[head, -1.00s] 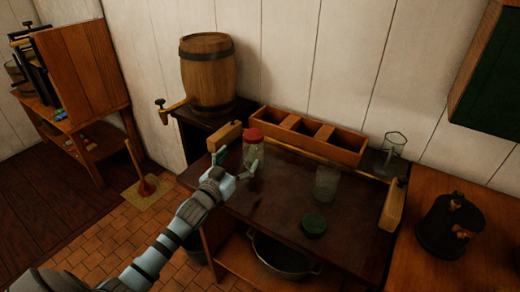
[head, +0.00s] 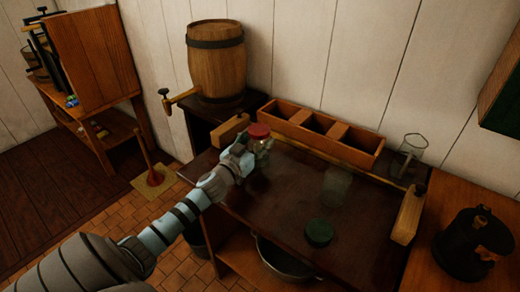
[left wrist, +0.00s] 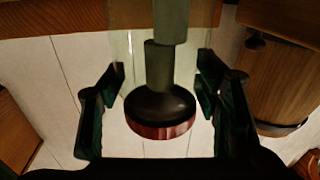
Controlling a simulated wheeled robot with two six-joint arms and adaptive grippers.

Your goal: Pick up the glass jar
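A glass jar with a red lid (head: 259,131) stands upright on the dark tabletop, near its back left. My left gripper (head: 245,152) is at the jar's near side, overlapping it in the head view. In the left wrist view, the jar's red lid (left wrist: 160,131) is low in the picture, between the two fingers of my left gripper (left wrist: 160,84). The fingers are spread, one on each side of the jar; whether they touch the glass is unclear. A second clear glass vessel (head: 336,186) without a lid stands further right. My right gripper is not in view.
A wooden compartment box (head: 310,131) stands behind the jar, and a wooden barrel (head: 216,62) at the back left. A green lid (head: 319,232) lies near the front edge. A glass jug (head: 409,155) stands at the back right.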

